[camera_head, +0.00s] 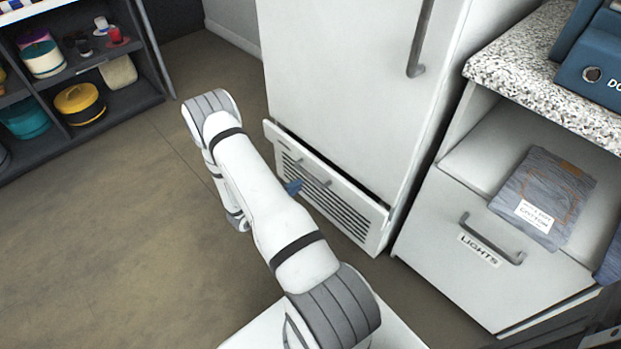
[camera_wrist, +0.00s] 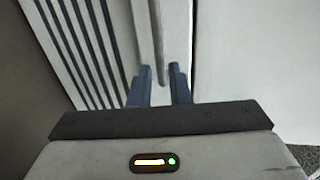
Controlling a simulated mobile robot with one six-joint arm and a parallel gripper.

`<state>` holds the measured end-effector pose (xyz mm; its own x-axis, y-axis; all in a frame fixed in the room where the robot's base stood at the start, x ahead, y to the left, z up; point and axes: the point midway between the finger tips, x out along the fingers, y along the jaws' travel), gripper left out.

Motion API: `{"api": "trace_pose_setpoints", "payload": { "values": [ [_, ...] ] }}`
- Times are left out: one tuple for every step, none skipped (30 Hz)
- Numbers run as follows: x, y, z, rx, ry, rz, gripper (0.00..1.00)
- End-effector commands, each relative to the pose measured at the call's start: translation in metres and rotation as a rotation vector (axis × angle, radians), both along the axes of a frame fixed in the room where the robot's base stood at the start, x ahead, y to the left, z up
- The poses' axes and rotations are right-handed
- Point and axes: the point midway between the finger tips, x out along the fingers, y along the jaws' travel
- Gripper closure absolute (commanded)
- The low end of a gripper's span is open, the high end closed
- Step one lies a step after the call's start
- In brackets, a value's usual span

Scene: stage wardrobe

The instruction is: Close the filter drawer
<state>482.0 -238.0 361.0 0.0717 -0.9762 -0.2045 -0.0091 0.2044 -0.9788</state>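The filter drawer (camera_head: 345,214) is the white slatted panel low on the tall white cabinet. It stands out from the cabinet, with a dark gap along its top edge. A grey bar handle (camera_head: 317,173) is on its front. My gripper (camera_head: 293,187) is in front of the drawer, mostly hidden behind my arm; one blue finger shows close to the handle. In the wrist view, its two blue fingers (camera_wrist: 160,88) are apart, with the slatted drawer front (camera_wrist: 85,45) ahead and to the left. Whether they touch the drawer or handle is unclear.
The tall white cabinet door (camera_head: 345,75) rises above the drawer. At right, a drawer labelled LIGHTS (camera_head: 440,245) stands open with folded jeans (camera_head: 543,195), below a speckled counter (camera_head: 545,85). A dark shelf (camera_head: 60,125) is at far left. The floor (camera_head: 120,240) at left is clear.

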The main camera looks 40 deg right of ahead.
Motion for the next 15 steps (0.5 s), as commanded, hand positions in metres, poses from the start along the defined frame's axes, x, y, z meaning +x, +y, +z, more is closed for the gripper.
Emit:
{"api": "trace_pose_setpoints", "payload": {
  "values": [
    [0.000,-0.004,-0.003,0.000,0.006,0.002,0.83],
    [0.000,-0.007,-0.005,-0.002,0.007,0.004,0.83],
    [0.000,-0.012,-0.006,-0.002,0.008,0.003,0.83],
    [0.001,-0.017,-0.007,-0.002,0.008,0.003,0.83],
    [0.001,-0.021,-0.008,-0.001,0.007,0.001,0.83],
    [0.001,-0.028,-0.010,-0.001,0.006,0.001,0.83],
    [0.002,-0.033,-0.011,-0.001,0.006,0.001,0.83],
    [0.002,-0.038,-0.012,-0.001,0.005,0.001,0.83],
    [0.002,-0.044,-0.013,-0.001,0.004,0.000,0.83],
    [0.003,-0.049,-0.014,-0.001,0.004,0.001,0.83],
    [0.003,-0.053,-0.014,-0.001,0.004,0.001,0.83],
    [0.004,-0.058,-0.015,-0.001,0.004,0.001,0.83],
    [0.005,-0.061,-0.016,-0.001,0.004,0.002,0.83],
    [0.005,-0.064,-0.016,-0.001,0.004,0.003,0.83],
    [0.005,-0.067,-0.017,-0.001,0.004,0.003,0.83]
  ]
}}
